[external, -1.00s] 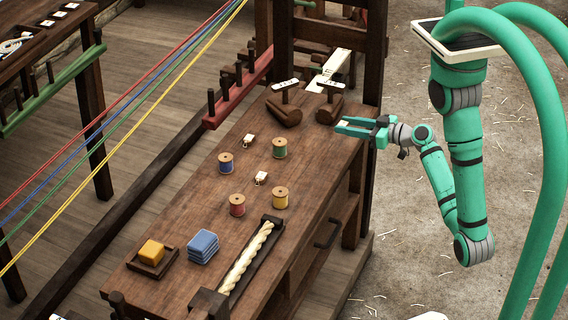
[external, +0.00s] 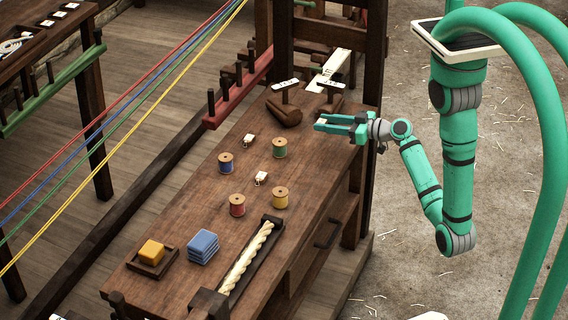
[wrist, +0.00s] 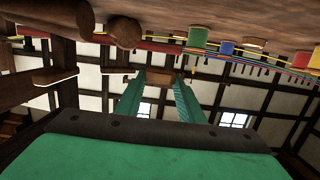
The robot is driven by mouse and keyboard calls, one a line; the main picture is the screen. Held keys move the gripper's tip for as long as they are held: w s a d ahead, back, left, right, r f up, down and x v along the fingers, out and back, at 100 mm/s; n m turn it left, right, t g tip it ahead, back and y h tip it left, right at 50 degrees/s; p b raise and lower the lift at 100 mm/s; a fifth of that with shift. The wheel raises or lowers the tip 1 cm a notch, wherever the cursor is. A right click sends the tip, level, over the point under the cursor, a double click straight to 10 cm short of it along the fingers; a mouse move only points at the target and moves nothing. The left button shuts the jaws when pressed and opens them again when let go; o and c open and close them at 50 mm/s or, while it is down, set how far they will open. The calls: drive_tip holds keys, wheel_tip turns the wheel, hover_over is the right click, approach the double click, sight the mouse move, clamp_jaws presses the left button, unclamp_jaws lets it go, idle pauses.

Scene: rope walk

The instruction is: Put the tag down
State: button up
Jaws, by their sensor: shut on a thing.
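My gripper (external: 322,123) is over the far right part of the wooden bench (external: 215,185), in front of the dark wooden blocks. It is shut on a small tag (external: 321,121), a pale patch between the fingertips in the external view. The wrist view also shows my gripper (wrist: 158,82), its green fingers reaching to a small brownish shape between the tips; its details are too small to tell. Two other pale tags lie on the bench, one by the blue spool (external: 249,139) and one nearer the middle (external: 261,178).
Blue (external: 226,163), green (external: 279,148), red (external: 237,205) and yellow (external: 281,198) spools stand on the bench. A rope tray (external: 250,258), blue stack (external: 203,247) and yellow block (external: 151,252) are nearer.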

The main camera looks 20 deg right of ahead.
hover_over(314, 144)
wheel_tip(314, 144, down, 6)
drive_tip(key=shift+s+d+r, duration=0.15)
drive_tip(key=shift+r, duration=0.1)
drive_tip(key=shift+w+f, duration=0.15)
drive_tip(key=shift+f, duration=0.7)
drive_tip(key=shift+w+f, duration=0.15)
drive_tip(key=shift+f, duration=0.7)
drive_tip(key=shift+f, duration=0.1)
drive_tip(key=o, duration=1)
drive_tip(key=shift+f, duration=0.1)
drive_tip(key=v, duration=0.9)
drive_tip(key=shift+s+d+f, duration=0.15)
drive_tip(key=shift+s+d, duration=0.05)
drive_tip(key=shift+d, duration=0.2)
drive_tip(key=shift+s+d, duration=0.3)
drive_tip(key=shift+s, duration=0.05)
drive_tip(key=shift+c, duration=1)
